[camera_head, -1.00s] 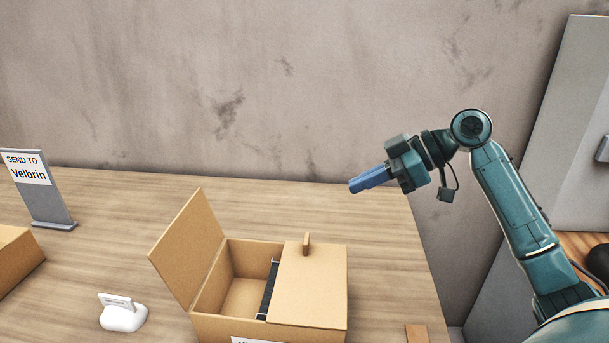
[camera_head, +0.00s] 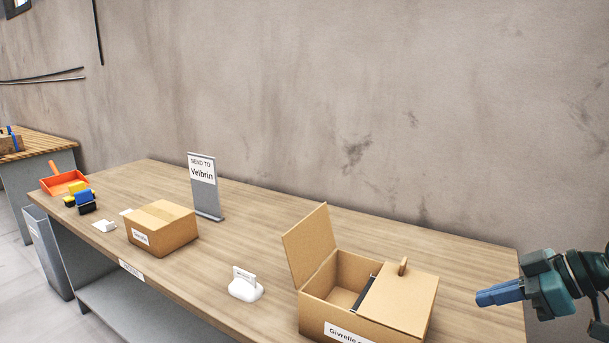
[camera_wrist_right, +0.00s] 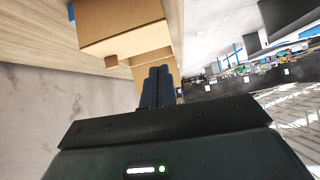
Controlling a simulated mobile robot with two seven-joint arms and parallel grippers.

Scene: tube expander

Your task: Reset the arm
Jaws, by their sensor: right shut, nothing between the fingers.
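My right gripper (camera_head: 500,296) is at the right edge of the head view, above the right end of the table (camera_head: 455,265). Its blue fingers are together and empty, pointing left toward the open cardboard box (camera_head: 365,318) labelled "Givrelle", apart from it. In the right wrist view the closed fingers (camera_wrist_right: 158,84) show in front of the cardboard box (camera_wrist_right: 120,22). The box's left flap (camera_head: 309,244) stands up and its right flap (camera_head: 400,300) lies flat; a dark strip shows at the opening. My left gripper is not in view.
A closed box (camera_head: 162,228), a "SEND TO Velbrin" sign (camera_head: 204,186) and a white card holder (camera_head: 245,287) stand on the table. An orange dustpan (camera_head: 63,183) and yellow and blue items (camera_head: 82,195) lie at the far left end. The wall is behind.

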